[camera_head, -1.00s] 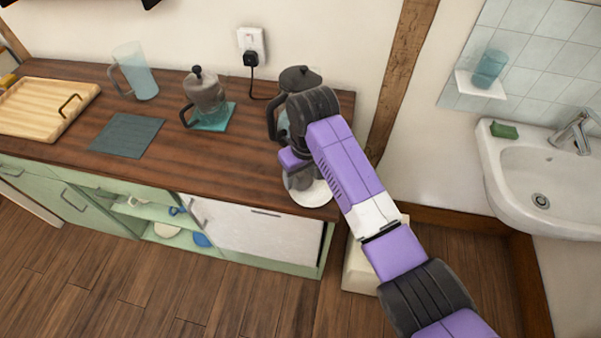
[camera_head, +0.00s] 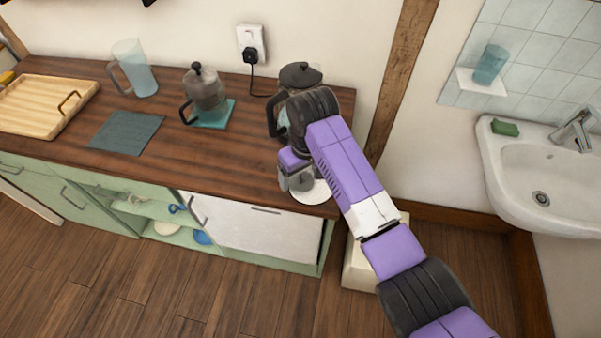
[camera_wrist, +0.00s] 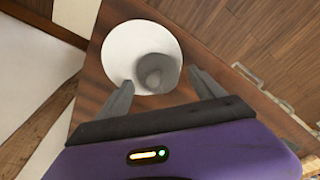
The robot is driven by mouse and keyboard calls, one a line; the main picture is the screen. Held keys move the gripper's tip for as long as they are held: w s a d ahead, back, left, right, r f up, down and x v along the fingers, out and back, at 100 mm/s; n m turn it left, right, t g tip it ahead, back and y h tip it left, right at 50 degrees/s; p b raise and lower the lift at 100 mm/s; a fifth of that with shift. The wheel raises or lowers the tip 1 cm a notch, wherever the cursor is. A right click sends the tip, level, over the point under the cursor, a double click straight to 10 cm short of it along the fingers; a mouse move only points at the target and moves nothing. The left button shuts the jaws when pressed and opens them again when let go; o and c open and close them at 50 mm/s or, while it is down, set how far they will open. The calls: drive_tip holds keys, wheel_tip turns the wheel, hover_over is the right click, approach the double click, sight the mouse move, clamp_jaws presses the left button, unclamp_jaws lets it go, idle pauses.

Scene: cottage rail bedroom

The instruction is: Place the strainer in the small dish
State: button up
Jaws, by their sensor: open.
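A small white dish (camera_head: 318,193) sits at the front right corner of the wooden counter; it also shows in the wrist view (camera_wrist: 120,48). A grey rounded piece, apparently the strainer (camera_wrist: 155,70), rests in the dish off its centre, towards my gripper. My gripper (camera_wrist: 161,78) is open, with one finger on each side of the strainer and a visible gap to each. In the head view my gripper (camera_head: 296,184) is low over the dish and hides part of it; the strainer cannot be told apart there.
A dark-lidded pot (camera_head: 299,76) stands just behind my arm. A French press (camera_head: 206,90) on a teal mat, a clear jug (camera_head: 137,70), a dark mat (camera_head: 127,132) and a wooden tray (camera_head: 38,105) are farther left. The counter's middle front is clear. A sink (camera_head: 550,180) is at right.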

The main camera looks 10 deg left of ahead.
sight(304, 188)
wheel_tip(304, 188, up, 13)
drive_tip(key=s+d, duration=0.1)
drive_tip(key=shift+s+d+b, duration=0.15)
drive_tip(key=shift+b, duration=0.15)
idle(0.4)
